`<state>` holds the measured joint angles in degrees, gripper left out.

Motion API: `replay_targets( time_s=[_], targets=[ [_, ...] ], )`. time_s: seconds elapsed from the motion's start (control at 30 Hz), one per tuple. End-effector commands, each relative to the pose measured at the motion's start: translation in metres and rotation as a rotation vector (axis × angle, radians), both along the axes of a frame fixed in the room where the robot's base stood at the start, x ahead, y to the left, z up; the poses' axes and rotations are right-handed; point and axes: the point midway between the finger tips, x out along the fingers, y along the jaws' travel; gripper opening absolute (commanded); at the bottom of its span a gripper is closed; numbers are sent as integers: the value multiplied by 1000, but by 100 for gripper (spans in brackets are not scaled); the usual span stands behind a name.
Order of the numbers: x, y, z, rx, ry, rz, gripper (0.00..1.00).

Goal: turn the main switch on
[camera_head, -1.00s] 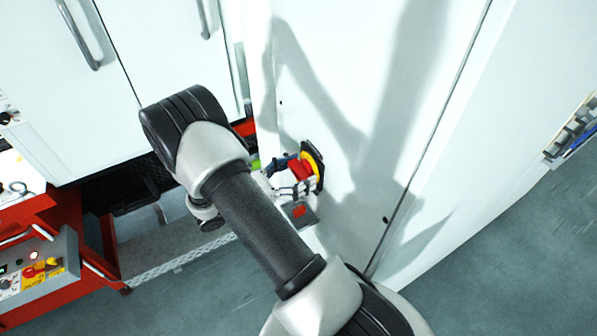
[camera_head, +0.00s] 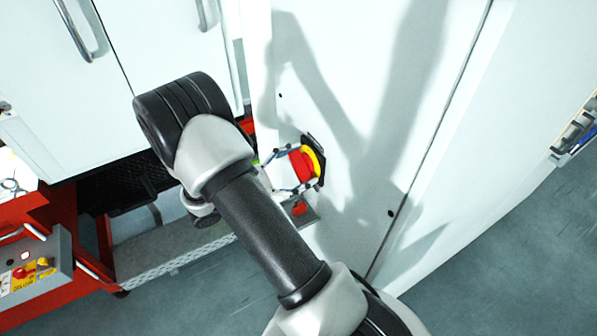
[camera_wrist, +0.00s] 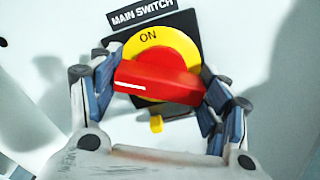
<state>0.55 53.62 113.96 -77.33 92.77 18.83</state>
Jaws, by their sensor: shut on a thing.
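The main switch has a red handle (camera_wrist: 158,80) on a yellow disc (camera_wrist: 180,48) marked ON at its top. A black plate (camera_wrist: 190,22) lies behind it, under a MAIN SWITCH label (camera_wrist: 142,12). In the wrist view the handle lies nearly crosswise, with its white mark at the left end, away from the ON word. My gripper (camera_wrist: 160,88) is shut on the handle, one blue-padded finger at each end. In the head view the red handle (camera_head: 301,166) sits between my gripper's fingers (camera_head: 292,170) on the white cabinet side. Lower disc markings are hidden.
A yellow tab (camera_wrist: 156,124) shows below the handle. A small grey ledge with a red part (camera_head: 299,209) is under the switch. A red cart with a control box (camera_head: 35,268) stands at the left. The white panel (camera_head: 365,120) right of the switch is clear.

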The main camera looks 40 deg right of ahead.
Motion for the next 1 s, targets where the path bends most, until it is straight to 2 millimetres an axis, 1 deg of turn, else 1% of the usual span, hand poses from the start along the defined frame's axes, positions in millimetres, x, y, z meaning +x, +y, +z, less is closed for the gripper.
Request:
replay_targets(
  time_s=[0.03,0.7,1.0],
  targets=[
    [0,0,-3,-10,-46,1,46],
    [0,0,-5,-157,-661,0,46],
    [0,0,-4,-208,-876,-1,46]
  ],
)
